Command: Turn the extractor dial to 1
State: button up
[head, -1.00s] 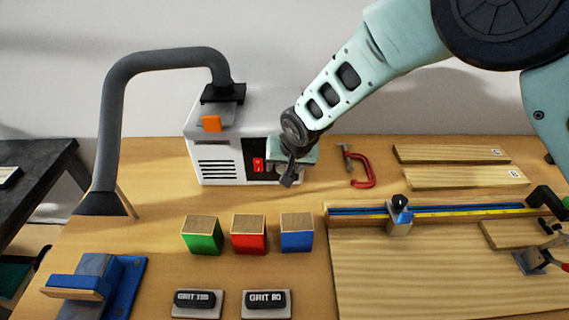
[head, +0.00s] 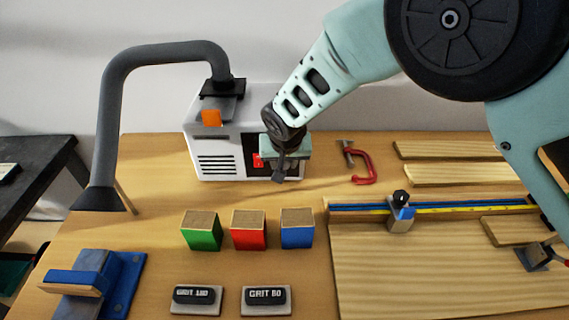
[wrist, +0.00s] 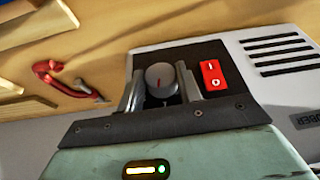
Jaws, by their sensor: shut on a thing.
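The extractor (head: 215,155) is a white box with a dark front panel at the back of the bench. My gripper (wrist: 161,88) is shut on the dial, with one finger on each side. In the head view my gripper (head: 282,174) is in front of the panel and hides the dial. The numbers around the dial cannot be made out. The red rocker switch (wrist: 213,76) is beside one finger; part of it shows in the head view (head: 258,160).
A grey hose (head: 112,115) arches from the extractor to the left. A red clamp (head: 362,168) lies right of it. Green (head: 202,236), red (head: 249,236) and blue (head: 297,235) blocks stand in front, with clear bench between.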

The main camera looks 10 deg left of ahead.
jog(key=shift+a+t+h+b, duration=0.15)
jog(key=shift+t+h+b, duration=0.15)
jog(key=shift+h, duration=1)
jog(key=o, duration=1)
jog(key=b+v, duration=0.2)
jog(key=v, duration=1.5)
jog(key=shift+s+r, duration=0.15)
jog(key=shift+r, duration=0.05)
